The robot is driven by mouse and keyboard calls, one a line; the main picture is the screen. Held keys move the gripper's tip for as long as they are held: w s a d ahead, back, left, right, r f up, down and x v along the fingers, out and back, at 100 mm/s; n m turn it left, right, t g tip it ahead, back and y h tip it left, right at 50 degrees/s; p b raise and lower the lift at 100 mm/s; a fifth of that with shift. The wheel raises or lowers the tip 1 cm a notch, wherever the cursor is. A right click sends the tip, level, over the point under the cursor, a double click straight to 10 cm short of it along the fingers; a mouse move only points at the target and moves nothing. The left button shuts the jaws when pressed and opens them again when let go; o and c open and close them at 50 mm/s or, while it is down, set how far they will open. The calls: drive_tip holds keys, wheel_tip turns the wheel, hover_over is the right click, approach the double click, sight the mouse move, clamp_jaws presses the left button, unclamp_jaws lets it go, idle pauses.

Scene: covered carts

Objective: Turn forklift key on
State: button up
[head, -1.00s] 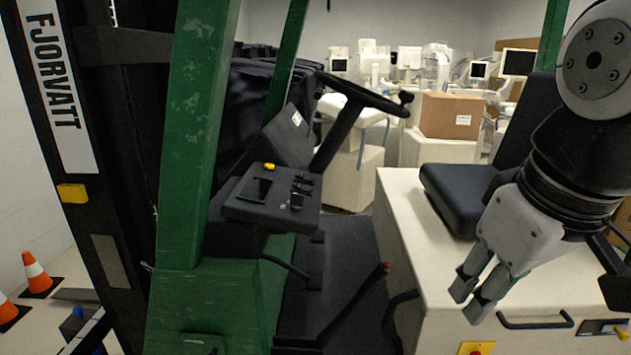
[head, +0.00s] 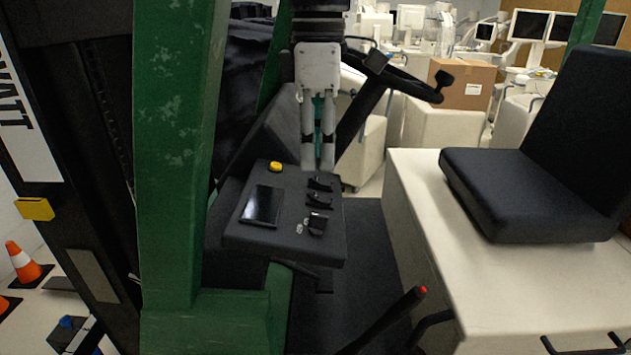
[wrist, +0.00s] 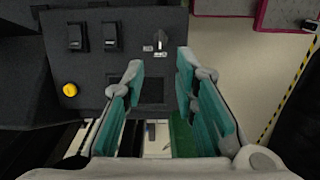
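The forklift key switch (head: 316,222) is a small dark knob near the front right corner of the black console (head: 285,245), with pale marks beside it. In the wrist view the key (wrist: 160,38) stands out from the panel, ahead of the gap between my fingertips. My gripper (head: 318,168) points down over the console's back edge, by the steering column. It also shows in the wrist view (wrist: 160,62), open and empty, with its teal-padded fingers apart. It appears apart from the key.
Two rocker switches (head: 319,192), a dark screen (head: 262,205) and a yellow button (head: 275,166) share the console. The steering wheel (head: 405,82) is close right of my gripper. A green post (head: 178,150) stands left. A black seat (head: 530,190) and a red-tipped lever (head: 390,320) are right.

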sight(318, 215)
wheel_tip(318, 215, down, 12)
drive_tip(key=shift+r+p, duration=0.1)
drive_tip(key=shift+p, duration=0.35)
drive_tip(key=shift+c, duration=0.6)
clamp_jaws()
